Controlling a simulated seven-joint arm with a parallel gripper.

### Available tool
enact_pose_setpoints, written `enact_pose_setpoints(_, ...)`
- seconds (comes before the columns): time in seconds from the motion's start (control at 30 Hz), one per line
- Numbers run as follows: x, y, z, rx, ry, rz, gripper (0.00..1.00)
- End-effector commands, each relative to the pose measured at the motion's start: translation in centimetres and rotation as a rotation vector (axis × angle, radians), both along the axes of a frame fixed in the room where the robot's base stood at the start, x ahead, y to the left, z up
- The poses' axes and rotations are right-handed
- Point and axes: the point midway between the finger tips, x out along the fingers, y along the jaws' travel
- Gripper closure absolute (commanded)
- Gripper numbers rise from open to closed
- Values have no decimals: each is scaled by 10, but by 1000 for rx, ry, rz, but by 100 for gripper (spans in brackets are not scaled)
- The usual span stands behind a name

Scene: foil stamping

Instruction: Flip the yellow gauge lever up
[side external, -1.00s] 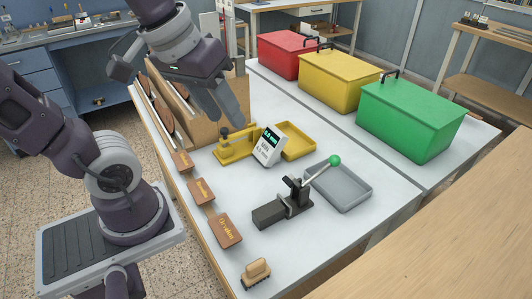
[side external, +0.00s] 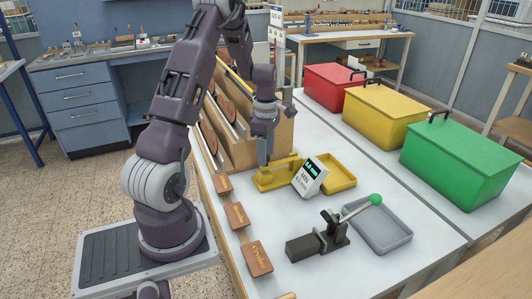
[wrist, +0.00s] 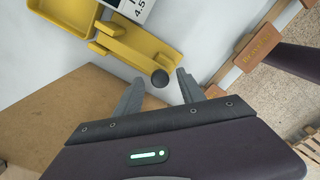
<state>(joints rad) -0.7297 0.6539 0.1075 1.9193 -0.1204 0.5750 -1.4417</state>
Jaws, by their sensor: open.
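The yellow gauge (side external: 277,178) stands on the white table beside the wooden rack. In the wrist view the yellow gauge (wrist: 139,47) has a flat body and a round black knob (wrist: 160,78) at its near end. My gripper (side external: 264,160) points down over the rack-side end of the gauge. In the wrist view its two fingers are spread, with the black knob between and slightly beyond their tips. I cannot tell whether the fingers touch it. The lever's tilt is hard to make out; in the side view my gripper hides the knob.
A display block (side external: 309,177) and a yellow tray (side external: 338,184) stand right of the gauge. The wooden rack (side external: 276,140) is close behind my gripper. A green-knobbed lever press (side external: 318,240), a grey tray (side external: 401,240) and brown tags (side external: 235,216) lie nearer the front.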

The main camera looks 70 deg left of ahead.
Motion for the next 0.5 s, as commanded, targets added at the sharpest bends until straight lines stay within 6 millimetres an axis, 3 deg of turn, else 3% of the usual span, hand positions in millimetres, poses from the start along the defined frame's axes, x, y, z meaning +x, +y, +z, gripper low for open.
enact_pose_setpoints(0.23, 0, 0, -2, 1, -1, -2, 53)
enact_pose_setpoints(0.5, 0, 0, -2, 1, -1, -2, 100)
